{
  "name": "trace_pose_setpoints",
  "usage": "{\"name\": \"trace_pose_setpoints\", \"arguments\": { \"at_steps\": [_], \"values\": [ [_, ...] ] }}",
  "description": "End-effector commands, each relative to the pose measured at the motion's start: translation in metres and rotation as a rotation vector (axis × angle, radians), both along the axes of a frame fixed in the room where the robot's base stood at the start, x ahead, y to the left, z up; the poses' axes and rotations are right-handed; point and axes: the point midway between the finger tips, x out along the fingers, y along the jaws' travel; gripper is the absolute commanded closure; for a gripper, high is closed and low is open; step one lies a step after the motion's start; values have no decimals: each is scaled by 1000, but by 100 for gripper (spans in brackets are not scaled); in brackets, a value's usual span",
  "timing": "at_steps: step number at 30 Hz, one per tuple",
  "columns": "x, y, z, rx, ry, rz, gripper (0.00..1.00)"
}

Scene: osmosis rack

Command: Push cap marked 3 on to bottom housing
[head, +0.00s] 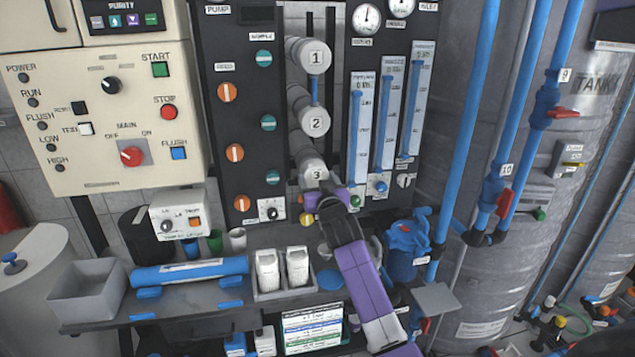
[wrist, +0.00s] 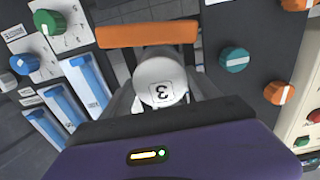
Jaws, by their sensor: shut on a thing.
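The white round cap marked 3 (wrist: 161,84) fills the middle of the wrist view, its numeral upside down. In the head view the cap (head: 313,172) is at the front of the lowest of three white housings. My purple gripper (head: 322,196) reaches up to it from below and right, partly covering it. In the wrist view my gripper (wrist: 160,98) is around the cap and shut on it, though the fingertips are hard to make out. The bottom housing (head: 301,147) runs back behind the cap. Whether a gap separates cap and housing cannot be told.
Caps marked 2 (head: 315,122) and 1 (head: 315,56) sit above on the upper housings. A dark panel with orange and teal knobs (head: 235,153) is left; flow meters (head: 388,120) are right. A tray with two white cartridges (head: 282,285) stands below.

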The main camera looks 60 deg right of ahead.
Motion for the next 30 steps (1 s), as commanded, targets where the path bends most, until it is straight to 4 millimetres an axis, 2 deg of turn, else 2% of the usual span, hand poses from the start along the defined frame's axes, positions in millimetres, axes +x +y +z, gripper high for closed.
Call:
{"name": "trace_pose_setpoints", "arguments": {
  "at_steps": [11, 12, 15, 25, 30],
  "values": [
    [4, -4, 0, 0, 0, 0, 72],
    [3, -4, 0, 0, 0, 0, 22],
    [3, -4, 0, 0, 0, 0, 4],
    [2, -2, -1, 1, 1, 0, 4],
    [-8, 11, -2, 1, 0, 1, 4]
  ]
}}
